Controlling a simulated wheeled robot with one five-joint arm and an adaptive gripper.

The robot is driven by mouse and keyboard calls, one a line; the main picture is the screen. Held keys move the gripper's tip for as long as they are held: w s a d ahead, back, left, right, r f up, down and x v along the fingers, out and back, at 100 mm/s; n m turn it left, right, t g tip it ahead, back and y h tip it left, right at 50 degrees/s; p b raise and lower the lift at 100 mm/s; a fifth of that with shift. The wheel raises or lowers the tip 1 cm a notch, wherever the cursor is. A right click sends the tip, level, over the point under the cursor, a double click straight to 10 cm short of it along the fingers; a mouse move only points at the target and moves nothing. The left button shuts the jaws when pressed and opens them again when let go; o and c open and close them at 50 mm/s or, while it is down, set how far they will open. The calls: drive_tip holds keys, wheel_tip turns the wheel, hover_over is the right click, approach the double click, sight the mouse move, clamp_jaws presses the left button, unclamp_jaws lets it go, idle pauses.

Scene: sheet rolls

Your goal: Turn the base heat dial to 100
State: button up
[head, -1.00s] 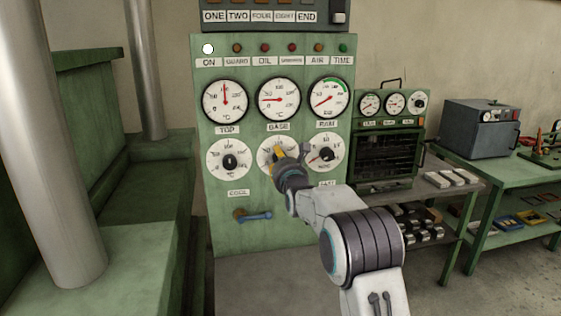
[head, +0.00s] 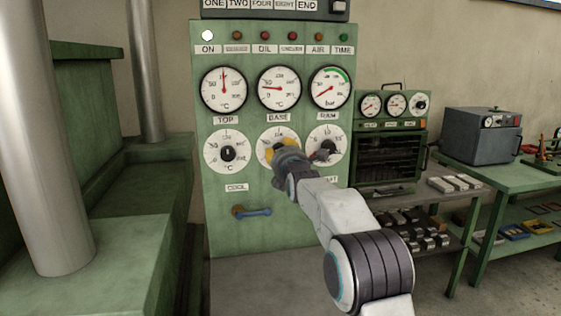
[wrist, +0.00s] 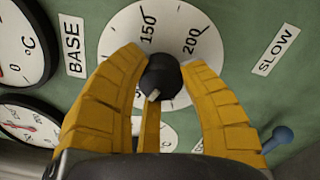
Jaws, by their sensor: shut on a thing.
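The base heat dial is a white numbered plate (head: 268,136) below the BASE gauge (head: 279,88) on the green panel. My gripper (head: 283,148) covers its knob in the head view. In the wrist view my yellow fingers (wrist: 162,82) are shut on the black knob (wrist: 163,73), one finger on each side. The knob's pale mark points down and slightly left there. The plate (wrist: 176,18) shows 150 and 200 beyond the knob; its lower numbers are partly hidden by my fingers. The BASE gauge's red needle points left.
A blue lever (head: 255,212) sticks out below. Benches (head: 500,172) stand at the right.

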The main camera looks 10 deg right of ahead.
drive_tip(key=m+b, duration=0.1)
drive_tip(key=m, duration=0.2)
drive_tip(key=shift+d+r+b, duration=0.1)
drive_tip(key=shift+b, duration=0.3)
drive_tip(key=m, duration=0.3)
drive_tip(key=shift+m+b, duration=0.3)
drive_tip(key=m, duration=0.4)
drive_tip(key=shift+m+b, duration=0.3)
drive_tip(key=shift+m, duration=1.1)
drive_tip(key=o, duration=1.2)
drive_tip(key=shift+f, duration=0.25)
drive_tip(key=shift+s, duration=0.1)
